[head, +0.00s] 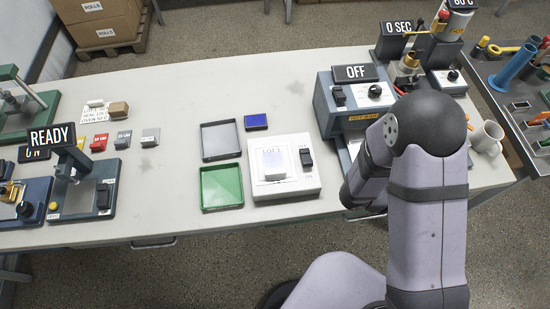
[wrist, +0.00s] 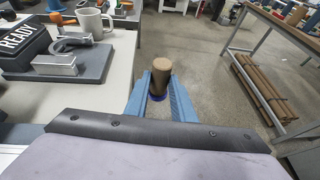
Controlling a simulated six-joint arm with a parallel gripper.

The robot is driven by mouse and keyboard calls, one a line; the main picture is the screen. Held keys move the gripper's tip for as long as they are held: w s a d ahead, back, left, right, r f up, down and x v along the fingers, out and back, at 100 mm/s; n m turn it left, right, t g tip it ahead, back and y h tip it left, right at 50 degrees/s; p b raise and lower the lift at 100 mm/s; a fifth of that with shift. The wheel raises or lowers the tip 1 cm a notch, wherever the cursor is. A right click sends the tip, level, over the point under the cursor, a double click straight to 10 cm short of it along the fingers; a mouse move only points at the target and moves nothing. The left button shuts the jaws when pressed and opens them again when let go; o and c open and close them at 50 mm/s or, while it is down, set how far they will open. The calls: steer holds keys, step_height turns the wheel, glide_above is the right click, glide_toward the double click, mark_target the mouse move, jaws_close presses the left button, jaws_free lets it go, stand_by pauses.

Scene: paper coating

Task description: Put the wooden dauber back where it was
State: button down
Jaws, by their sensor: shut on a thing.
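In the wrist view, my gripper (wrist: 158,84) is shut on a brown wooden cylinder, the wooden dauber (wrist: 162,67). The dauber stands roughly upright between the blue fingers. A dark blue part shows at its lower end. The floor shows behind it, beyond the table edge. In the head view, my arm hides the gripper and the dauber. A blue pad (head: 256,122) lies on the table behind the white switch box (head: 312,187).
A grey tray (head: 220,141) and a green tray (head: 221,188) lie mid-table. The machine with the OFF sign (head: 355,73) stands beside my arm. A white mug (head: 487,137) is at the right, also in the wrist view (wrist: 92,24). The table is clear at the back middle.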

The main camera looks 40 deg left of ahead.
steer(key=shift+r, duration=0.1)
step_height(320, 180, up, 8)
steer(key=p, duration=0.8)
steer(key=w+a+r+n+t+y+b, duration=0.1)
steer(key=w+a+r+n+y+b, duration=0.1)
steer(key=a, duration=0.8)
steer(key=w+a+r+n+t+y+b, duration=0.2)
steer(key=a+r+b, duration=0.1)
steer(key=a, duration=0.7)
steer(key=w+a+r+n+t+y+b, duration=0.1)
steer(key=w+a+r+n+y+b, duration=0.1)
steer(key=a, duration=0.8)
steer(key=s+a+f+n+y+b, duration=0.1)
steer(key=a+f+n+y+b, duration=0.1)
steer(key=a+b, duration=0.4)
steer(key=s+a+f+n+y+b, duration=0.1)
steer(key=a+f+y+b, duration=0.1)
steer(key=a+f+b, duration=0.3)
steer(key=s+a+f+n+t+y+b, duration=0.1)
steer(key=s+a+f+n+y+b, duration=0.1)
steer(key=a+b, duration=0.4)
steer(key=shift+a+f+n+b, duration=0.35)
steer(key=shift+a+f, duration=0.4)
steer(key=shift+a, duration=0.75)
steer(key=shift+f+p, duration=0.55)
steer(key=shift+f, duration=4.45)
